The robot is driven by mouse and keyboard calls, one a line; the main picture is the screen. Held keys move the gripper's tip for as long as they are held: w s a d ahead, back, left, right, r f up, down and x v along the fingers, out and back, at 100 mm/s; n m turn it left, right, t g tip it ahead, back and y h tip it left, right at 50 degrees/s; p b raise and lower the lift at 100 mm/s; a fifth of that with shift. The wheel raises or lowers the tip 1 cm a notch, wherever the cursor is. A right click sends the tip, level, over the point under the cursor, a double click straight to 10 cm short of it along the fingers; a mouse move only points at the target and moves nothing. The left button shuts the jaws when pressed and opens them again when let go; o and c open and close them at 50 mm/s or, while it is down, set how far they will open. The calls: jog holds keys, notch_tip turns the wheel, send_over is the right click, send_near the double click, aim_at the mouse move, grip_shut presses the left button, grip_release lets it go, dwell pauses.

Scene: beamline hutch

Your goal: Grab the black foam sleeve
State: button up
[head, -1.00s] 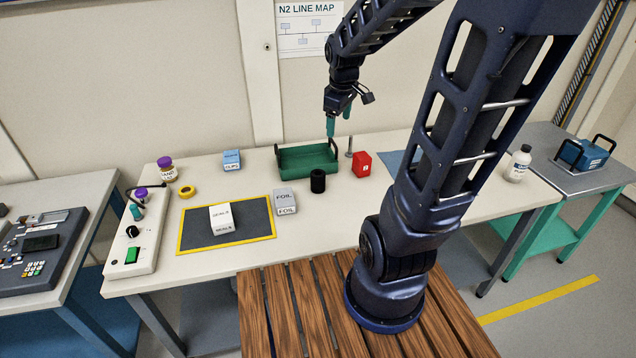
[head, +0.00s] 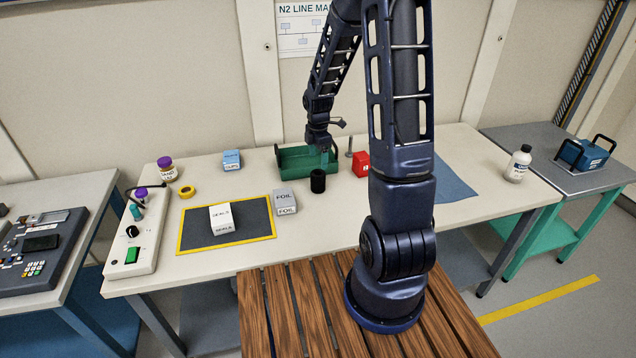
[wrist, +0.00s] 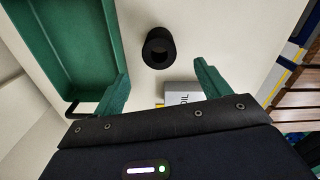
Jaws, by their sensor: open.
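The black foam sleeve (head: 318,182) stands upright on the pale bench, in front of the green tray and right of the grey foil box. In the wrist view the sleeve (wrist: 158,48) shows its open hollow end, beyond my fingertips and between their lines. My gripper (wrist: 160,80) is open and empty, with its two green fingers apart. In the head view my gripper (head: 325,158) is above and just behind the sleeve, in front of the green tray, and its fingers are hard to make out there.
The green tray (head: 292,161) is close behind the sleeve. The grey foil box (head: 285,203) is to its left and a red box (head: 361,164) to its right. A metal post (head: 349,146) stands beside the red box. Bare bench lies in front of the sleeve.

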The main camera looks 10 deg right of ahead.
aim_at(318, 180)
jog(key=shift+w+f, duration=0.1)
jog(key=shift+f, duration=5.65)
jog(key=c, duration=1.1)
